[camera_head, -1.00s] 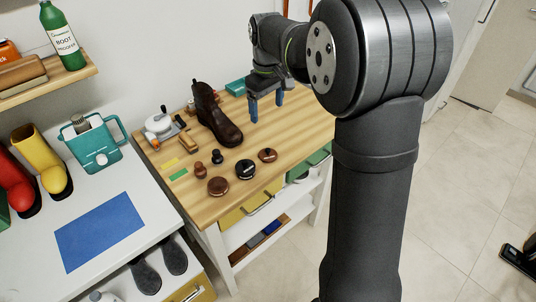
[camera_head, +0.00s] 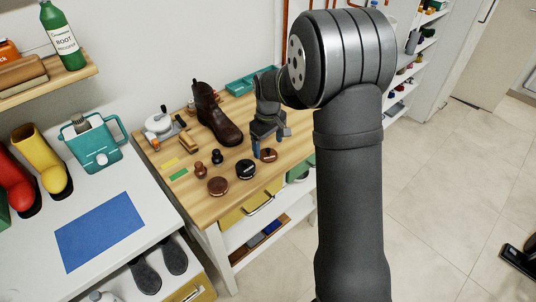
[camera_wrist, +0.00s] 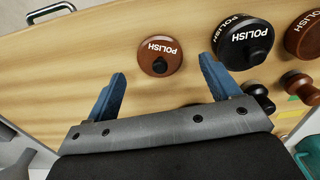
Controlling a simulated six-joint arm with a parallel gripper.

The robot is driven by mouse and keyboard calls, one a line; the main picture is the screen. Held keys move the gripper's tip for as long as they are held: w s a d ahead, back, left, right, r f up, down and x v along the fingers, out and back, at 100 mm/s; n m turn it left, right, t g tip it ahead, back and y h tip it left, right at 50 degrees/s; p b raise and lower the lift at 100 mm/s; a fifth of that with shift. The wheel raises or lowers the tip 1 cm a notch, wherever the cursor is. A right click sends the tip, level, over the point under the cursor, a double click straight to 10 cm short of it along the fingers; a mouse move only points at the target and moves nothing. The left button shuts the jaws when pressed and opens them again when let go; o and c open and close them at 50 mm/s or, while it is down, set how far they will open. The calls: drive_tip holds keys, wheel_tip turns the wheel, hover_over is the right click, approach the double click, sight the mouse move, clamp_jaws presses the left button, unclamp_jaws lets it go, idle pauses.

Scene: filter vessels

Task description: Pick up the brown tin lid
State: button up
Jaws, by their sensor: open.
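A reddish-brown round tin lid (camera_wrist: 160,56) marked POLISH, with a darker knob, is on the wooden bench. It also shows in the head view (camera_head: 269,156), just below my gripper (camera_head: 268,146). In the wrist view my gripper (camera_wrist: 162,75) is open, its two blue fingers pointing toward the lid. The lid appears just beyond and between the fingertips, with nothing held. A black POLISH tin (camera_wrist: 242,42) is to its right, and a second, darker brown one (camera_wrist: 303,36) is farther right. That second one shows at the front left in the head view (camera_head: 218,186).
A brown boot (camera_head: 217,118) stands left of my gripper. A teal tray (camera_head: 247,82) is at the back. Bare bench top (camera_wrist: 60,75) lies left of the lid in the wrist view.

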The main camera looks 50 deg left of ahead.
sight(268, 149)
drive_tip(key=shift+f, duration=1.55)
drive_tip(key=c, duration=1.1)
drive_tip(key=shift+o, duration=0.2)
drive_tip(key=shift+r, duration=0.1)
